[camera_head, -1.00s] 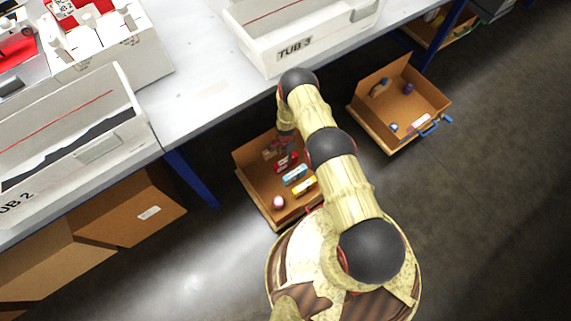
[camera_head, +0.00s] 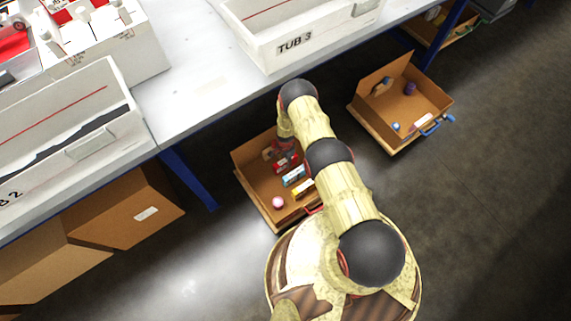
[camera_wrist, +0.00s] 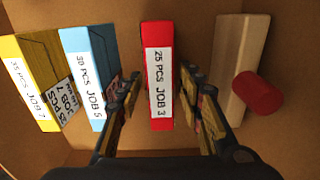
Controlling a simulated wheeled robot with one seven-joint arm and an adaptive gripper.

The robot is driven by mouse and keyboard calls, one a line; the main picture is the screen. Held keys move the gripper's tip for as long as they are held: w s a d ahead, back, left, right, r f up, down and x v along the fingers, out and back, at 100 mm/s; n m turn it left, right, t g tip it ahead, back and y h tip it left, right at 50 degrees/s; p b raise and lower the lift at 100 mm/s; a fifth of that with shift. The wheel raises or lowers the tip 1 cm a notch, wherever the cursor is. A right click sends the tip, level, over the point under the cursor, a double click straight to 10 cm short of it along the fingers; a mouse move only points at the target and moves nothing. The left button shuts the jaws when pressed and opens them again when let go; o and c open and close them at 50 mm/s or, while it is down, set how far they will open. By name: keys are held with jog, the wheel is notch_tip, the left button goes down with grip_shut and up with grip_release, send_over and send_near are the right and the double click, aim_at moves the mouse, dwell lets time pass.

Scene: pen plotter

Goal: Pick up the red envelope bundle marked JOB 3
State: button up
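The red envelope bundle marked JOB 3 (camera_wrist: 158,72) stands in the middle of the wrist view, with a white label reading 25 PCS JOB 3. It also shows, small and partly covered by my arm, in the head view (camera_head: 281,164). My gripper (camera_wrist: 162,105) is open, with one finger on each side of the bundle's near end. A gap shows between the bundle and each finger. The bundle sits inside an open cardboard box (camera_head: 262,193) on the floor under the table edge.
A blue JOB 5 bundle (camera_wrist: 88,75) and a yellow JOB 7 bundle (camera_wrist: 33,80) stand to the left. A beige block (camera_wrist: 238,62) and a red cylinder (camera_wrist: 258,93) lie to the right. A table with TUB 3 (camera_head: 300,40) overhangs the back. Another open box (camera_head: 390,125) is at right.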

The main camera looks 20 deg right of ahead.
grip_shut()
jog(key=shift+r, duration=0.15)
dwell(0.4)
